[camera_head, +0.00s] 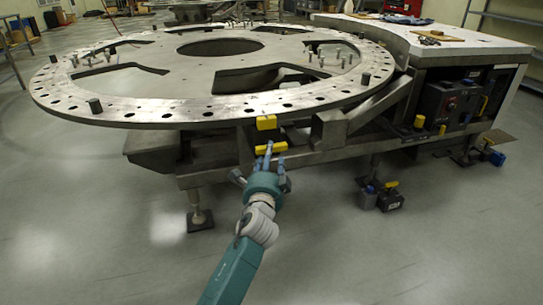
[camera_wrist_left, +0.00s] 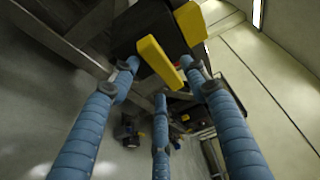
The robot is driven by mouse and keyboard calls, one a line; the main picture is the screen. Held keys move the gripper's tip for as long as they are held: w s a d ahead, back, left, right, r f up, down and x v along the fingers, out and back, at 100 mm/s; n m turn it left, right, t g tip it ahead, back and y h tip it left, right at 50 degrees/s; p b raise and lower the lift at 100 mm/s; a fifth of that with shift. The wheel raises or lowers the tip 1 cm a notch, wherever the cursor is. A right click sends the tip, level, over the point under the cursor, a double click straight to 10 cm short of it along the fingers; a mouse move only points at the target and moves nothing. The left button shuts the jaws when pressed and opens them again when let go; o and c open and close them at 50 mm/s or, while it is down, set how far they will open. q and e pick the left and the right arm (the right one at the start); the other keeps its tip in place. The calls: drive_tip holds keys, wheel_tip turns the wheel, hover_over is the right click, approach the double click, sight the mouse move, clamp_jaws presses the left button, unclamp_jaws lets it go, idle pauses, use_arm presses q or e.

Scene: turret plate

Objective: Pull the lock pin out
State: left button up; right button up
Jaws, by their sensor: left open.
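Two yellow block-like parts sit under the front rim of the round metal turret plate (camera_head: 140,108). The upper yellow part (camera_head: 266,122) is close below the rim, and the lower yellow part (camera_head: 271,148) is just beneath it. Which of them belongs to the lock pin I cannot tell. My left gripper (camera_head: 270,165) is open, with its fingers pointing up at the lower part. In the left wrist view one long yellow part (camera_wrist_left: 158,60) lies between and beyond the spread blue fingers (camera_wrist_left: 160,80); contact is unclear. A second yellow part (camera_wrist_left: 190,22) is beside it. My right gripper is out of view.
A steel frame (camera_head: 220,155) carries the plate, with a square beam end (camera_head: 328,130) right of my gripper. A cabinet (camera_head: 455,105) with a worktop stands at the right. The floor in front (camera_head: 110,240) is clear.

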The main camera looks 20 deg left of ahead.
use_arm(q)
drive_tip(key=shift+x, duration=1.45)
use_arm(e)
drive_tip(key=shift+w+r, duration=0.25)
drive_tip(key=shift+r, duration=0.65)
